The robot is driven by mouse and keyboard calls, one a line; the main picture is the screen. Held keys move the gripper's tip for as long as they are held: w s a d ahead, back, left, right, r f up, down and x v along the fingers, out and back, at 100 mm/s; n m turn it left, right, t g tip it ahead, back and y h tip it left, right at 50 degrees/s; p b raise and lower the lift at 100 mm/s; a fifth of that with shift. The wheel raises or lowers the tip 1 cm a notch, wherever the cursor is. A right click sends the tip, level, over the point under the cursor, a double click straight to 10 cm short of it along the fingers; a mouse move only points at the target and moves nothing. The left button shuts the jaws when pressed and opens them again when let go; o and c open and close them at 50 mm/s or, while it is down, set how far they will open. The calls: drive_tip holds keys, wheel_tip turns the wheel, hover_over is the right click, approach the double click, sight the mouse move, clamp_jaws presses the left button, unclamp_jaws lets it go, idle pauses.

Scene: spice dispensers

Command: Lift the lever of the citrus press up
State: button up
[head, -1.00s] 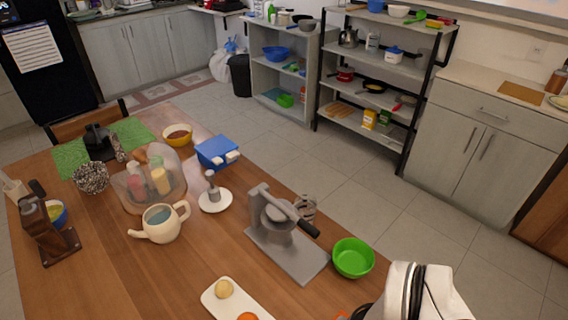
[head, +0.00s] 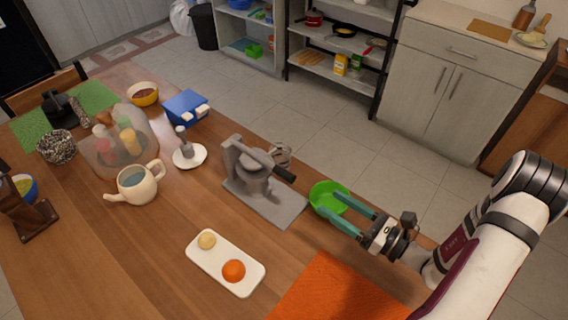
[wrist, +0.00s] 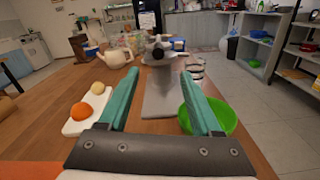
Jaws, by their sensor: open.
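The grey citrus press (head: 256,177) stands on the wooden table in the head view, on a flat grey base. Its lever (head: 268,160) is down across the top, and its dark handle (head: 285,173) points right, toward my gripper. In the wrist view the press (wrist: 160,88) is straight ahead between the fingers, with the dark handle end (wrist: 157,54) facing the camera. My gripper (head: 347,210) is open and empty, with teal fingers. It is to the right of the press, apart from it, over the green bowl's near side. In the wrist view my gripper (wrist: 158,102) shows both fingers spread.
A green bowl (head: 328,197) sits right of the press base, close to my fingers. A white tray (head: 225,263) with a lemon and an orange lies in front. A wire item (head: 281,154) stands behind the press. A cream teapot (head: 136,184) is at left. An orange mat (head: 340,292) lies nearer.

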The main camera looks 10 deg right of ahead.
sight(285, 174)
drive_tip(key=x, duration=1.4)
drive_tip(key=shift+a, duration=0.25)
clamp_jaws()
idle(0.5)
